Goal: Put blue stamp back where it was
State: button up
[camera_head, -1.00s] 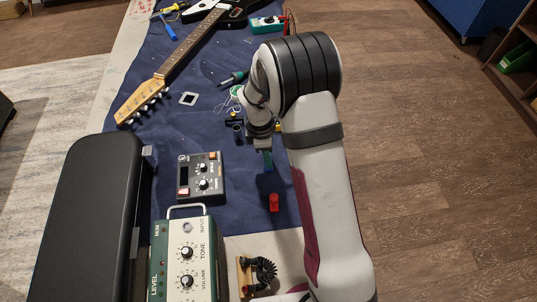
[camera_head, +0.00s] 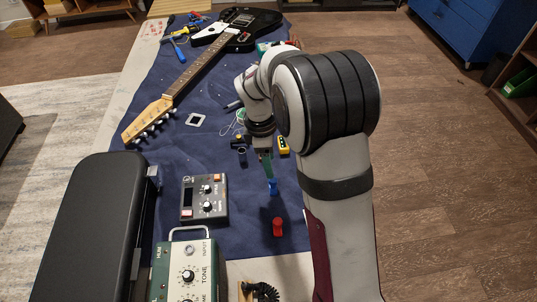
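The small blue stamp (camera_head: 273,187) is on the dark blue cloth, just behind the red stamp (camera_head: 278,228). It looks upright. My gripper (camera_head: 267,170) points down right above and slightly behind the blue stamp, with its greenish fingertips close to the stamp's top. I cannot tell whether the tips touch the stamp or how far apart they are. My arm partly hides the area to the right.
A dark pedal (camera_head: 205,199) lies left of the stamps. A green amplifier box (camera_head: 185,270) and a black case (camera_head: 85,230) are nearer. A yellow item (camera_head: 283,145) and a small dark cylinder (camera_head: 242,157) stand near the gripper. A guitar (camera_head: 195,75) lies farther back.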

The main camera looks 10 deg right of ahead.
jog(key=s+d+r+m+y, duration=0.1)
jog(key=s+d+r+m, duration=0.1)
jog(key=s+r+m, duration=0.8)
jog(key=s+m+y, duration=0.2)
jog(key=s+m, duration=1)
jog(key=s, duration=0.5)
jog(key=shift+s+a+r, duration=0.2)
jog(key=shift+s+a, duration=0.15)
jog(key=shift+s, duration=0.05)
